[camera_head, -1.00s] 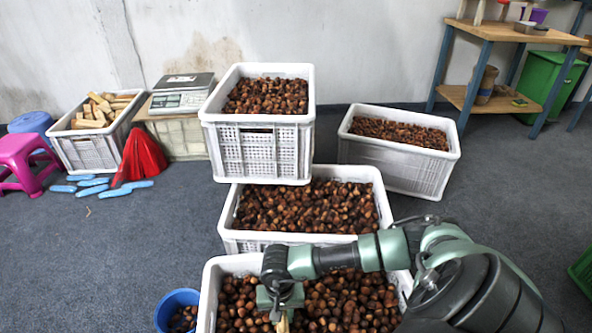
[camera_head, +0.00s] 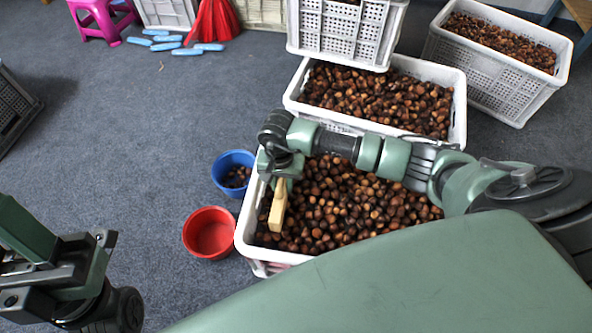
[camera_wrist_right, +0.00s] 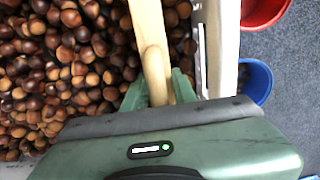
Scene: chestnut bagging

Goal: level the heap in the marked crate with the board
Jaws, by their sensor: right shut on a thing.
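My right gripper (camera_head: 282,168) is shut on the pale wooden board (camera_head: 277,207) over the left side of the nearest white crate (camera_head: 247,215). The board hangs down with its lower end at the chestnuts (camera_head: 340,205); whether it touches them I cannot tell. In the right wrist view the board (camera_wrist_right: 150,40) stands between the fingers (camera_wrist_right: 158,90), close beside the crate's wall (camera_wrist_right: 228,45), with chestnuts (camera_wrist_right: 65,70) on its other side. A little pink shows low on this crate's outer side. My left arm is at the lower left of the head view; its jaws are unclear.
A blue bowl (camera_head: 235,158) with some chestnuts and an empty-looking red bowl (camera_head: 210,214) stand on the floor left of the crate. Another chestnut crate (camera_head: 458,125) stands directly behind. More crates and blue pieces (camera_head: 208,47) lie farther back. Left floor is mostly clear.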

